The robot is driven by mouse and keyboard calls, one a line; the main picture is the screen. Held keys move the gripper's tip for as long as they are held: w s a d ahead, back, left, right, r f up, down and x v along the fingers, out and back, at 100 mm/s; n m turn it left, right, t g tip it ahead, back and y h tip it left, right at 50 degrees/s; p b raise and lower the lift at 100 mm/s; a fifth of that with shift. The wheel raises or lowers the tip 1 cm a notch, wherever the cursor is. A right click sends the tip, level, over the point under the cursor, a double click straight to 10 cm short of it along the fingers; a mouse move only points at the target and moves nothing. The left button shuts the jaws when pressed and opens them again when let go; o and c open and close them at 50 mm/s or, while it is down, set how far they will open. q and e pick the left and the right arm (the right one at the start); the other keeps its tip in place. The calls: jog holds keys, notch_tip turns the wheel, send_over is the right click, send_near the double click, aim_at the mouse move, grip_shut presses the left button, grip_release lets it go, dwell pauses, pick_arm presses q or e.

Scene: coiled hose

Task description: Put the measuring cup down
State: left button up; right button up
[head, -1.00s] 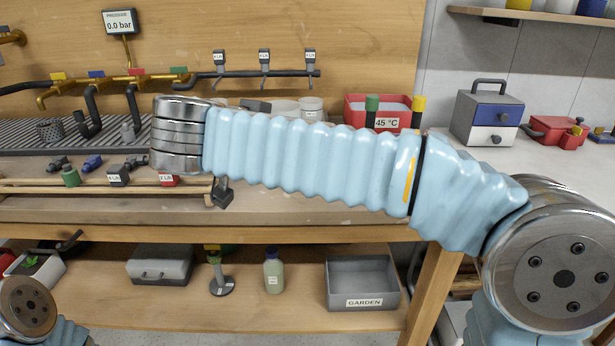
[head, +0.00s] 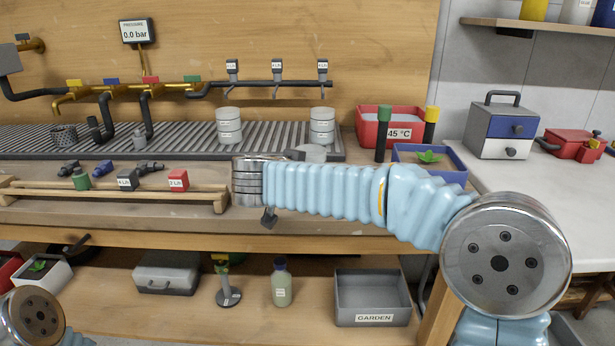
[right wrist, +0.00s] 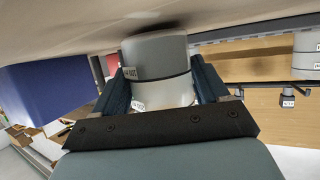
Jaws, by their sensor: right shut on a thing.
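The measuring cup (right wrist: 158,62) is a grey, round cup with a dark band and a small label. In the right wrist view it sits between the two dark blue fingers of my right gripper (right wrist: 163,88), which is shut on it. That view is upside down, and the cup's end is close to the pale bench surface; I cannot tell whether it touches. In the head view a pale grey bit of the cup (head: 314,152) shows behind my right arm, which hides most of the cup and gripper. My left gripper is out of view.
Two grey-white cups (head: 229,126) (head: 322,126) stand on the ribbed rack behind. A blue tray with a green leaf (head: 430,156) and a red 45 °C basin (head: 387,118) are to the right. A wooden rail (head: 110,196) lies left. The bench front is bare.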

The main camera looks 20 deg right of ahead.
jog(key=shift+f, duration=0.2)
jog(key=o, duration=1.1)
jog(key=shift+s+a+r, duration=0.1)
jog(key=shift+s+r, duration=0.05)
jog(key=v, duration=1.1)
jog(key=shift+s+a+r+p, duration=0.15)
jog(key=shift+a+r+p, duration=0.05)
jog(key=shift+p, duration=0.15)
